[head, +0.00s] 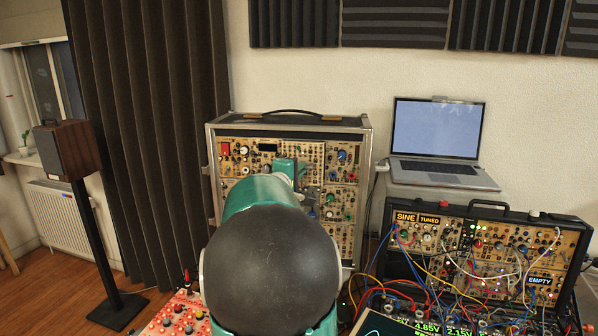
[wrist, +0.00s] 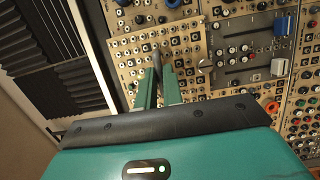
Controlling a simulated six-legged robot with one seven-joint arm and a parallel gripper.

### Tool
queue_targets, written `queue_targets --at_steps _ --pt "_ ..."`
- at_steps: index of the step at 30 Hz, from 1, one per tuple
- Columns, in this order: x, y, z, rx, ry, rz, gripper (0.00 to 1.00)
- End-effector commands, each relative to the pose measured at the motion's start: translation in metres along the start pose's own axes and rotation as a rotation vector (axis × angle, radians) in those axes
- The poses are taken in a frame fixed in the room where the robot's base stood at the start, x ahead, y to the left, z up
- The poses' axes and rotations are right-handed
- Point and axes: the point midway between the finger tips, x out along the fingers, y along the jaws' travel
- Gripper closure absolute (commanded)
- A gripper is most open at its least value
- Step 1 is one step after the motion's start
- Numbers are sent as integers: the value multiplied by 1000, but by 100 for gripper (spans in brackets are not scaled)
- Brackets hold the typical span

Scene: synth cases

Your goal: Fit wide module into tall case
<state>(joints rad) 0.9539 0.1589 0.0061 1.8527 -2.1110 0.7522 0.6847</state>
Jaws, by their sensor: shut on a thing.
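The tall case (head: 250,131) stands upright behind my arm in the head view, its front filled with beige panels of knobs and jacks. My gripper (wrist: 158,76) shows in the wrist view with its teal fingers close together, shut near a dark grip piece on a beige panel with rows of jacks, which looks like the wide module (wrist: 185,50). This panel lies against the case front, and I cannot tell whether it sits flush.
A low case (head: 505,211) with patch cables stands at the right, below an open laptop (head: 437,130). A red panel with knobs (head: 178,318) lies at the bottom left. A speaker (head: 70,147) on a stand is at the far left. Open floor lies between.

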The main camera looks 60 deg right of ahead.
Motion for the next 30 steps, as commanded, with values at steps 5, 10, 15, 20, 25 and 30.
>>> queue_targets --at_steps 5,10,15,20,25,30 --pt "4 1 -1 0 0 1 100" --pt "8 1 -2 1 0 2 100" --pt "11 0 -4 0 0 1 100" --pt "15 0 -4 0 -1 1 100" --pt "18 1 -6 1 -1 2 100" --pt "21 1 -6 0 -1 2 84"
